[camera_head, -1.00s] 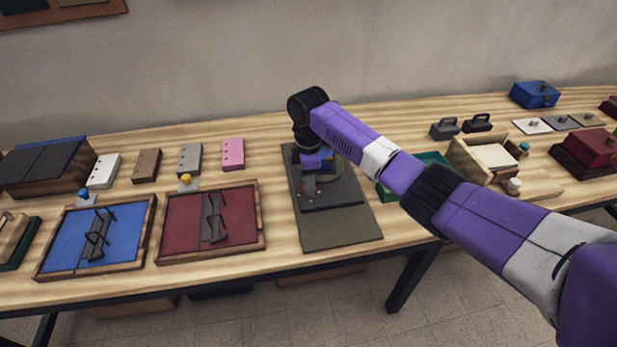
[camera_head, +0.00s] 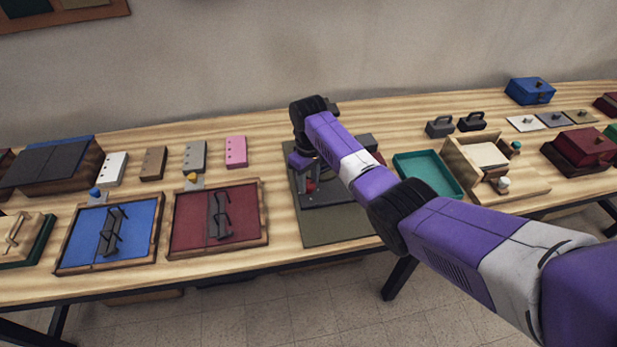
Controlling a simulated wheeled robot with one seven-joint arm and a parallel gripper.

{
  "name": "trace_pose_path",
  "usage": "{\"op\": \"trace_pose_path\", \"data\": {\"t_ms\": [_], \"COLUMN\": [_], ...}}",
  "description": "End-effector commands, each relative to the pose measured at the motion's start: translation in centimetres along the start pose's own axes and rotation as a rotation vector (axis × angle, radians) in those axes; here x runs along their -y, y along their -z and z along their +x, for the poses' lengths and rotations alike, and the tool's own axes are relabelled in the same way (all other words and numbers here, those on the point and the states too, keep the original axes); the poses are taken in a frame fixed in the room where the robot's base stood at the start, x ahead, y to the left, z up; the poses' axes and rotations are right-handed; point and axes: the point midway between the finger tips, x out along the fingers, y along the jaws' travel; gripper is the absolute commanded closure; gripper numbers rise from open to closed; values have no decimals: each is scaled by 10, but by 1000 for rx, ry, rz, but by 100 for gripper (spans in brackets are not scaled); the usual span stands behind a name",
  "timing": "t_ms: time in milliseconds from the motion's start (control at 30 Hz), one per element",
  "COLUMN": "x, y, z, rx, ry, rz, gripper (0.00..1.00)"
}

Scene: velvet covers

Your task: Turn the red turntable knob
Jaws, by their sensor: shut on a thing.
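The red turntable knob (camera_head: 311,187) is a small red piece on a dark grey slab (camera_head: 345,196). The slab lies on an olive-green board (camera_head: 325,231) in the middle of the table. My gripper (camera_head: 309,184) points down at the slab's left part. Its fingers are around the knob and shut on it. The fingers and my arm hide part of the knob and much of the slab's back and right side.
A teal tray (camera_head: 428,173) and a wooden box (camera_head: 488,155) stand to the right. A framed maroon panel (camera_head: 185,225) and a framed blue panel (camera_head: 85,235) with dark handles lie to the left. Bare table shows between the maroon panel and the board.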

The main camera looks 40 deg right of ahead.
Motion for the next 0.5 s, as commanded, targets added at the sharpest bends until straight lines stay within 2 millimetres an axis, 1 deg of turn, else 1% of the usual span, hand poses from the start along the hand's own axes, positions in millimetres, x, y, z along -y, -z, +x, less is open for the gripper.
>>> {"op": "trace_pose_path", "data": {"t_ms": [33, 200, 500], "x": [1, 0, 0], "y": [1, 1, 1], "z": [-3, -3, -2], "rx": [-1, -3, -3], "ry": [1, 0, 0], "rz": [40, 168, 315], "gripper": [100, 100, 100]}}
